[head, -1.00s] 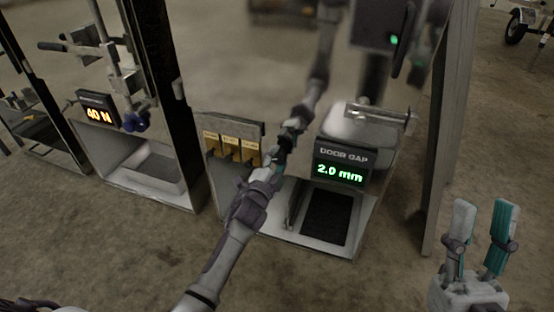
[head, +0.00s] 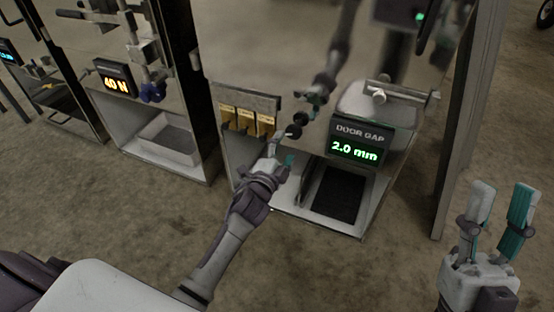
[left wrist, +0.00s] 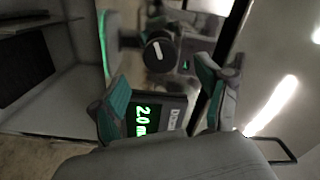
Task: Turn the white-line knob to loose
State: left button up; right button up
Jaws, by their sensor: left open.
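The dark round knob (head: 293,131) sticks out from the shiny metal panel left of the DOOR GAP display. In the left wrist view the knob (left wrist: 159,50) shows a short white line on its face, tilted slightly from upright in that picture. My left gripper (head: 281,155) is open and empty just in front of and below the knob, apart from it. In the left wrist view its two teal-padded fingers (left wrist: 164,76) are spread, with the knob beyond them. My right gripper (head: 500,212) is open and empty at the lower right, far from the panel.
The DOOR GAP display (head: 358,145) reads 2.0 mm in green, close to the right of my left gripper. Yellow labelled tags (head: 247,121) hang left of the knob. Below is an open bay with a black mat (head: 340,194). Another display (head: 114,79) reads 40 N.

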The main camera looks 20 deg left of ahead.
pick_arm(q)
jog(key=s, duration=0.6)
jog(key=shift+a, duration=0.15)
